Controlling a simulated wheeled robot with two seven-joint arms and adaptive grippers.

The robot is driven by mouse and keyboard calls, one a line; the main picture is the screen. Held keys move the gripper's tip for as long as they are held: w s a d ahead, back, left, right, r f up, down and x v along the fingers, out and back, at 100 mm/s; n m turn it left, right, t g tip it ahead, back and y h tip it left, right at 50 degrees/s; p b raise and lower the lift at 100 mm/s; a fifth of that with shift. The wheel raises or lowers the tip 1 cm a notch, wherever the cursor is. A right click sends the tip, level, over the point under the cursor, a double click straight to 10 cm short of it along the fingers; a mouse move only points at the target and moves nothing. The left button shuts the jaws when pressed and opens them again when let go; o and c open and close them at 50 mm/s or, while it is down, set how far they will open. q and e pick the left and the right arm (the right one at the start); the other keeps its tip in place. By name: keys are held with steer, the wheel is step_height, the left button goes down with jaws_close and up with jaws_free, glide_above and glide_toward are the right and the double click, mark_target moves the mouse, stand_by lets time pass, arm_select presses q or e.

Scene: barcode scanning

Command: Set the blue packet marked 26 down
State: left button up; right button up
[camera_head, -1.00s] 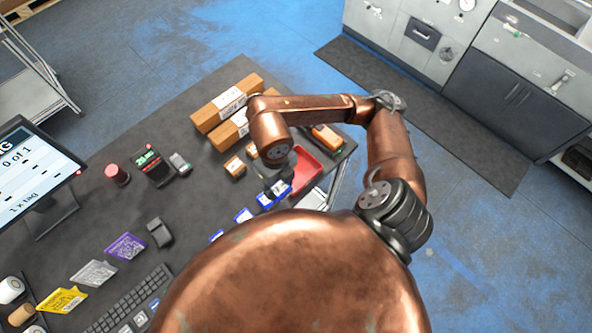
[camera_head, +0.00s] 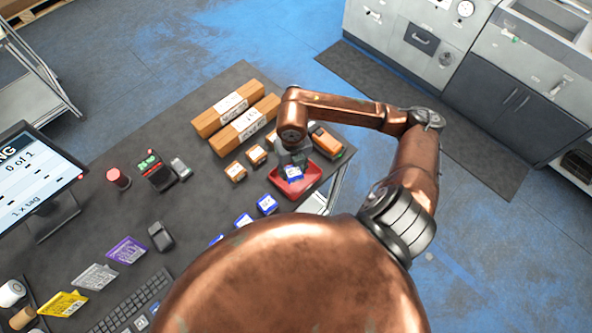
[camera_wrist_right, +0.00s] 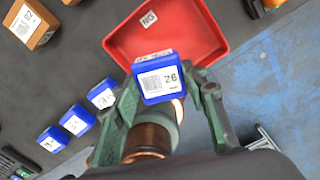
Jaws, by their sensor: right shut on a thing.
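The blue packet marked 26 (camera_wrist_right: 160,78) is in my right gripper (camera_wrist_right: 165,72), with its white label facing the wrist camera. In the head view the packet (camera_head: 293,173) shows just below the right gripper (camera_head: 292,161), over the red tray (camera_head: 315,181). In the right wrist view the red tray (camera_wrist_right: 205,50), labelled NG, lies behind the packet. I cannot tell whether the packet touches the tray floor. My left gripper is not in view.
Several other blue packets (camera_head: 267,204) stand in a row left of the tray. Small orange boxes (camera_head: 235,171) and long cardboard boxes (camera_head: 228,108) lie beyond. An orange device (camera_head: 326,142) sits close behind the tray. The table's right edge is near.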

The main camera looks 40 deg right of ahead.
mark_target(296, 172)
steer(key=d+f, duration=0.1)
steer(key=w+d+f, duration=0.1)
steer(key=shift+w+f, duration=0.2)
steer(key=shift+f, duration=0.15)
steer(key=shift+w+d+f+p, duration=0.15)
steer(key=shift+f+p, duration=0.3)
steer(key=shift+f, duration=1.4)
steer(key=o, duration=1.3)
steer(key=shift+f, duration=0.1)
step_height(296, 172, up, 12)
steer(key=shift+r+b, duration=0.15)
steer(key=shift+b, duration=0.4)
